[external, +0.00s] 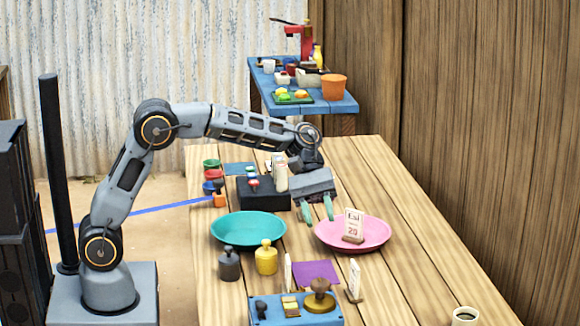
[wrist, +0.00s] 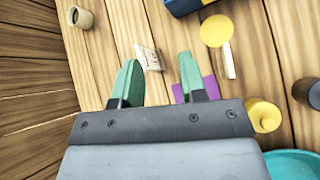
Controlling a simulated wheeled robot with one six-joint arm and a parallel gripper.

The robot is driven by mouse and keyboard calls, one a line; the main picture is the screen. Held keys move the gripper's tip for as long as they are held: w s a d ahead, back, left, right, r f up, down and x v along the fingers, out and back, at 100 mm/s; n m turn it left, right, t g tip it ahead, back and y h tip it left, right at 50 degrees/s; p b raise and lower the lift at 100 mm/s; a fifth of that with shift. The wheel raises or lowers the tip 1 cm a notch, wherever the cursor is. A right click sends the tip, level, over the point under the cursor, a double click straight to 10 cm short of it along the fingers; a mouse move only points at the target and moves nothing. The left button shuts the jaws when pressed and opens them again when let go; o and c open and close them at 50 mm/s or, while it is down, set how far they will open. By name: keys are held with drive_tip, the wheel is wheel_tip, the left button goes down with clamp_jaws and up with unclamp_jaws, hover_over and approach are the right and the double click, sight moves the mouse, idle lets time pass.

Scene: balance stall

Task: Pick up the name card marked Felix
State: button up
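My gripper (external: 318,208) hangs over the table with its green fingers apart and nothing between them; it also shows in the wrist view (wrist: 164,82). A pale card with dark markings (external: 353,226) stands at the pink dish, right of the fingers. Its lettering is too small to read surely. Another pale card (external: 354,281) stands nearer the front, and seems to be the one beyond the fingers in the wrist view (wrist: 148,58). A third card (external: 287,271) stands edge-on left of the purple mat. I cannot tell which card is marked Felix.
The pink dish (external: 378,238) and teal dish (external: 247,243) lie side by side. Yellow (external: 266,259) and dark (external: 229,265) weights stand in front. A blue tray (external: 262,314) is at the front, a cup (external: 466,314) at front right. The table's right side is mostly clear.

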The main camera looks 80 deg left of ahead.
sight(354, 262)
drive_tip(key=w+f+n+h, duration=0.1)
drive_tip(key=w+f, duration=0.1)
drive_tip(key=f, duration=0.1)
drive_tip(key=w+d+f+n+h+b, duration=0.1)
drive_tip(key=w+f, duration=0.1)
drive_tip(key=f, duration=0.1)
drive_tip(key=w+f+n+h+b, duration=0.1)
drive_tip(key=w+f, duration=0.2)
drive_tip(key=shift+d+f+n+h, duration=0.1)
drive_tip(key=shift+d+n+h, duration=0.1)
drive_tip(key=shift+n+h, duration=0.1)
drive_tip(key=x, duration=0.4)
drive_tip(key=shift+d, duration=0.3)
drive_tip(key=shift+c, duration=0.4)
clamp_jaws()
